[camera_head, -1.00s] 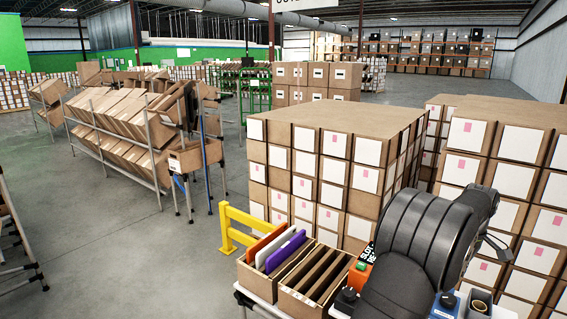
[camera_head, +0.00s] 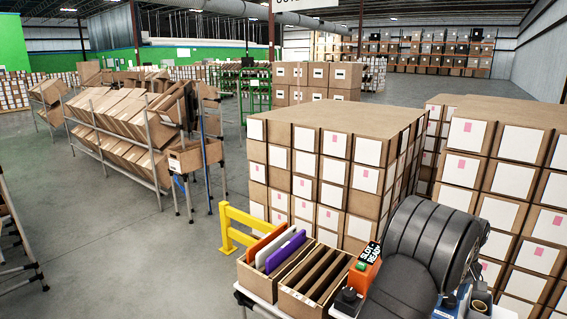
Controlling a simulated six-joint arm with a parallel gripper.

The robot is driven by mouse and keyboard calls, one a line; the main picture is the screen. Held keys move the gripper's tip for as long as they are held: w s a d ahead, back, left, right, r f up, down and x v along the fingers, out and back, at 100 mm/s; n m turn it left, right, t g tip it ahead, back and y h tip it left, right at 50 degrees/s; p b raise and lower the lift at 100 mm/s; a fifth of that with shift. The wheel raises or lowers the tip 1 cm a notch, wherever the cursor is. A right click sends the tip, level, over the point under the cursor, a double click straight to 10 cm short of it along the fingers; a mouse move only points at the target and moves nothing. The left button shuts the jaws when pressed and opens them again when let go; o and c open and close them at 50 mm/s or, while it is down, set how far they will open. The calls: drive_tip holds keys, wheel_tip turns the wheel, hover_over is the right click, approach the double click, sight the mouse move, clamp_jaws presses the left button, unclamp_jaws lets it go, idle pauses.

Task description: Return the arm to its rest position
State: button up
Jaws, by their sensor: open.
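My dark, ribbed arm (camera_head: 425,240) rises at the lower right, in front of stacked cartons. My gripper is not in view; only arm links show. The arm is clear of the two open cartons on the bench. The left carton (camera_head: 262,286) holds upright orange, white and purple flat items. The right carton (camera_head: 293,303) holds several upright brown panels.
An orange box (camera_head: 361,279) with a black "SLOT READY" sign stands right of the cartons, near my arm. A yellow guard rail (camera_head: 228,228) stands behind them. Large carton stacks (camera_head: 340,120) fill the right. Tilted-carton racks (camera_head: 125,135) stand left, with open floor (camera_head: 120,250) between.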

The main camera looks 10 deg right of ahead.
drive_tip(key=m, duration=1.2)
idle(0.3)
drive_tip(key=o, duration=0.9)
drive_tip(key=w+a+r+m, duration=0.2)
drive_tip(key=w+r+m, duration=0.1)
drive_tip(key=r+m, duration=0.4)
drive_tip(key=w+a+r+m, duration=0.2)
drive_tip(key=r+m, duration=0.4)
drive_tip(key=m, duration=0.2)
drive_tip(key=shift+m, duration=0.3)
drive_tip(key=f, duration=1)
drive_tip(key=shift+a+f, duration=0.15)
drive_tip(key=shift+a, duration=0.1)
